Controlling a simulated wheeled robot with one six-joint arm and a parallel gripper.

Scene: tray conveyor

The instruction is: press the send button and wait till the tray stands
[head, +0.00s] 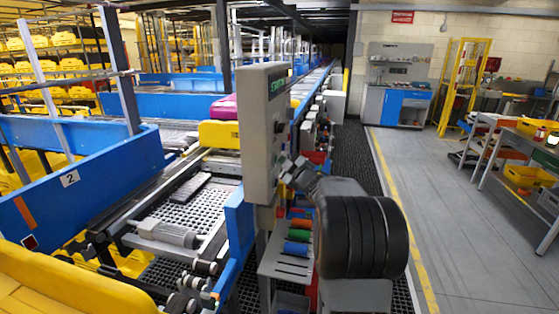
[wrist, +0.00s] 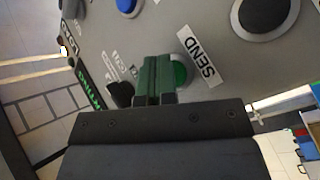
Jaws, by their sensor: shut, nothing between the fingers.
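The green send button (wrist: 180,73) shows beside the white SEND label (wrist: 201,54) on the grey panel in the wrist view. My gripper (wrist: 157,66) is shut and empty, with its fingertips at the panel and covering the button's left part. I cannot tell whether they touch it. In the head view, the grey control box (head: 258,150) stands upright, its button face mostly turned away. My gripper (head: 292,168) is close to its right side. A yellow tray-like piece (head: 219,134) lies on the conveyor behind the box; I cannot tell if it is the tray.
The panel also has a blue button (wrist: 126,5), a large dark round button (wrist: 263,13) and a display with green letters (wrist: 90,92). The conveyor (head: 205,205) runs left of the box. Coloured rolls (head: 297,248) lie on a shelf below. The grey floor (head: 440,200) at right is clear.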

